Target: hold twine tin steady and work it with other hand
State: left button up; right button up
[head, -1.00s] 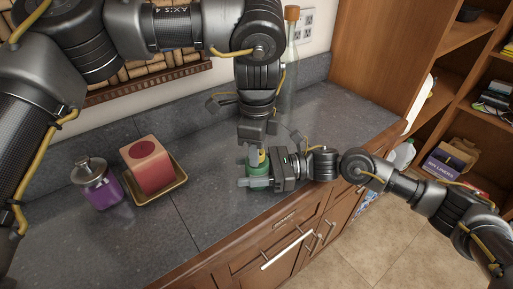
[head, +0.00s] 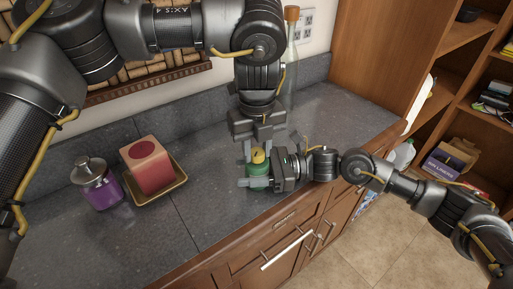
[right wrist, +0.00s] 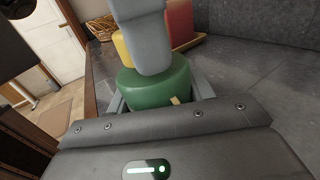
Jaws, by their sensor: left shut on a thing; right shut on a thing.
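The twine tin (head: 257,170) is a round green tin standing on the counter near its front edge. It has a yellow top piece (head: 258,156). My left gripper (head: 258,154) comes down from above, its fingers shut on either side of the yellow piece. My right gripper (head: 258,182) reaches in from the right and is shut around the tin's green body. In the right wrist view the green body (right wrist: 150,88) sits between my right fingers, with a small tan tab (right wrist: 175,101) on its side. A left finger partly hides the yellow piece (right wrist: 123,50) there.
A red block (head: 148,168) on a gold-rimmed tray (head: 160,197) and a purple jar (head: 98,184) stand to the left. A tall clear bottle (head: 291,70) stands behind, by the wall. The counter (head: 208,215) is clear between tray and tin.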

pick_arm(q)
jog(key=m, duration=1.2)
jog(key=shift+m, duration=0.4)
jog(key=m, duration=0.6)
jog(key=shift+d, duration=0.1)
jog(key=m, duration=0.6)
jog(key=shift+m, duration=0.4)
jog(key=o, duration=1)
jog(key=shift+r, duration=0.1)
